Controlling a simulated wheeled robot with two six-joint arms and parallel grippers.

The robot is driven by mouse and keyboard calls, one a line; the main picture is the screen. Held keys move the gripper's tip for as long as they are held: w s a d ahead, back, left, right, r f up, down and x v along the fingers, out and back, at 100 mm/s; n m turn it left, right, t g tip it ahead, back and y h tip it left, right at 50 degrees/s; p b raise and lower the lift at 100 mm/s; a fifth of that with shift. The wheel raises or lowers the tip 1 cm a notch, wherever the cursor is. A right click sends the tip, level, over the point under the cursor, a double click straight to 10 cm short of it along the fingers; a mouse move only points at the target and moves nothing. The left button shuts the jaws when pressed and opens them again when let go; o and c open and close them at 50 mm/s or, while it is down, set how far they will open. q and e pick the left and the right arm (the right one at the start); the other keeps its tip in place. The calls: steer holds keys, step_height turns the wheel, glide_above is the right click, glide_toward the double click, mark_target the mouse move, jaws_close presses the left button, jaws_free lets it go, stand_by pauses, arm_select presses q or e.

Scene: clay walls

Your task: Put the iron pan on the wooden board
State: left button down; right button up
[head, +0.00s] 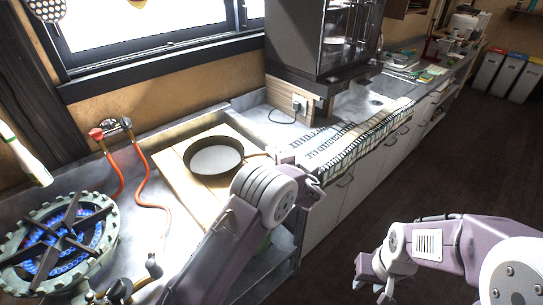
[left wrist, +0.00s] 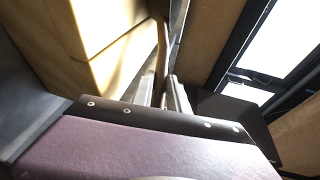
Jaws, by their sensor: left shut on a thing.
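The dark round iron pan (head: 213,158), with a pale inside, is over the light wooden board (head: 180,186) on the counter. I cannot tell whether its base touches the board. Its thin handle (head: 258,154) points right to my left gripper (head: 281,158), which is shut on it. In the left wrist view the brown handle (left wrist: 163,42) runs between the fingers of the left gripper (left wrist: 170,92), and pale wood lies to the left. My right gripper (head: 370,278) is empty, its fingers apart, over the dark floor at lower right.
A gas burner (head: 58,242) with blue flame stands at the left, with red hoses (head: 145,185) near the board.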

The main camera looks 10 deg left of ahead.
arm_select(q)
steer(key=shift+r, duration=0.15)
steer(key=c, duration=1.6)
jaws_free()
steer(key=shift+c, duration=0.2)
steer(key=o, duration=0.3)
steer(key=shift+s, duration=0.1)
steer(key=shift+o, duration=0.2)
steer(key=v, duration=1.2)
